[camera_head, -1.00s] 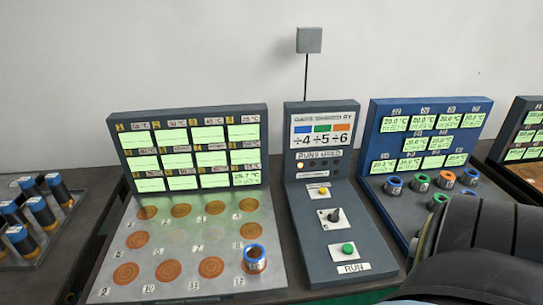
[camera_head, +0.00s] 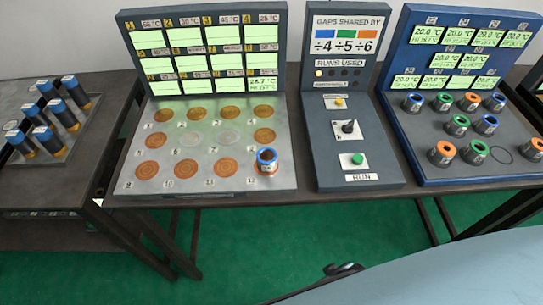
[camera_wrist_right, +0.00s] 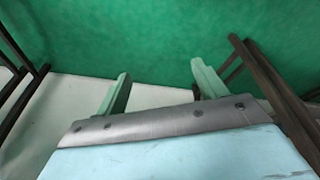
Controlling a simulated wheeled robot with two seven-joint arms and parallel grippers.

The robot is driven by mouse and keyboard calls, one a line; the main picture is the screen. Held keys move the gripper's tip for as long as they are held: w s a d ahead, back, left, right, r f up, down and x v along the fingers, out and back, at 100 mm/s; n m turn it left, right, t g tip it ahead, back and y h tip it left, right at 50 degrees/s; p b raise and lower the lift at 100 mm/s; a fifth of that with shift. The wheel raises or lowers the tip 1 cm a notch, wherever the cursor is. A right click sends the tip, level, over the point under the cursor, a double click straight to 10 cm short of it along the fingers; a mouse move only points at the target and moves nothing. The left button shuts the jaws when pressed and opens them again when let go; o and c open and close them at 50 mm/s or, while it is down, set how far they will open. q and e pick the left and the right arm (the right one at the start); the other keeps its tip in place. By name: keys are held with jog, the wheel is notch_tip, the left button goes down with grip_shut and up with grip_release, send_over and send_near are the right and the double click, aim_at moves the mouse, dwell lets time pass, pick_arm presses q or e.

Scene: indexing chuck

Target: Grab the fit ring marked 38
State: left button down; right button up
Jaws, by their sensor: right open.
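Several small rings with blue, green or orange tops stand on the blue rack at the right of the head view. Among them are a blue ring (camera_head: 413,102), a green ring (camera_head: 475,153) and an orange ring (camera_head: 442,153). Their numbers are too small to read, so I cannot tell which is marked 38. Another blue-topped ring (camera_head: 267,160) stands on the metal plate at its lower right position. My right gripper (camera_wrist_right: 160,75) is open and empty in the wrist view, over the floor, with no ring near it. My left gripper is not in view.
The blue rack (camera_head: 430,172) has an empty outlined spot at its front right. A control panel (camera_head: 325,155) with buttons and a knob stands between it and the metal plate (camera_head: 215,188). Dark cylinders (camera_head: 75,88) stand on a tray at left. Green floor (camera_head: 260,235) lies in front.

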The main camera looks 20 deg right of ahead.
jog(key=w+a+r+t, duration=0.1)
jog(key=w+r, duration=0.2)
jog(key=r, duration=0.7)
jog(key=w+a+r+n+t+y+p, duration=0.1)
jog(key=w+r, duration=0.1)
jog(key=r, duration=0.7)
jog(key=w+a+r+t, duration=0.1)
jog(key=w+r, duration=0.2)
jog(key=r, duration=0.7)
jog(key=n+t+y+b, duration=0.1)
jog(key=n+t+y, duration=0.2)
jog(key=t+y, duration=0.25)
send_near(262, 155)
jog(key=shift+h, duration=0.25)
jog(key=x, duration=1.1)
jog(key=shift+w+d+f, duration=0.1)
jog(key=shift+f, duration=0.35)
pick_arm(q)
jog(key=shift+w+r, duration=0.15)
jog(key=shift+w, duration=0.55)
pick_arm(e)
jog(key=c, duration=1.4)
